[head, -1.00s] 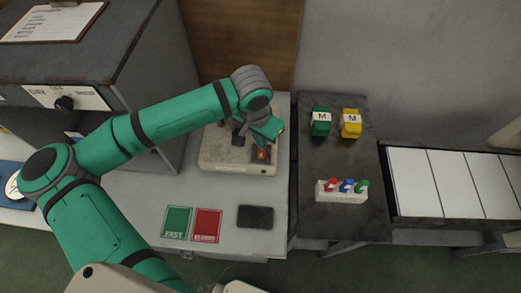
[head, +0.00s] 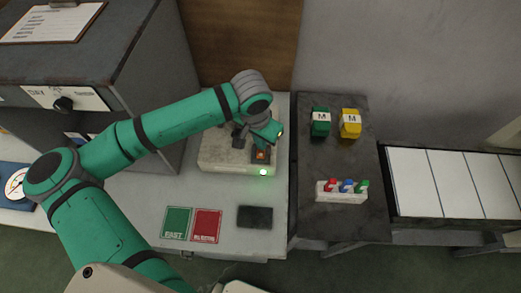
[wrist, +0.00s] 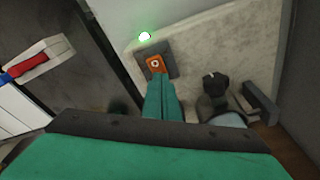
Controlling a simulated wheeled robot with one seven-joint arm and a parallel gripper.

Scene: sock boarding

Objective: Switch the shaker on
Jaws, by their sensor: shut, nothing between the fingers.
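The shaker (head: 222,154) is a pale, worn box on the white bench. Its orange rocker switch (head: 260,155) sits in a dark plate near its right front corner. A green lamp (head: 263,172) glows on its front edge; the lamp also shows lit in the wrist view (wrist: 144,36). My gripper (wrist: 157,75) is shut and empty, with its fingertips right at the orange switch (wrist: 155,63). I cannot tell whether they touch it. A dark knob or clamp (wrist: 214,85) stands on the shaker's top beside the fingers.
A green card (head: 177,222), a red card (head: 206,224) and a dark pad (head: 255,216) lie in front of the shaker. The dark side table (head: 345,220) at right bears green and yellow M blocks and a white rack (head: 341,197) with coloured pieces. A grey cabinet (head: 140,60) stands at left.

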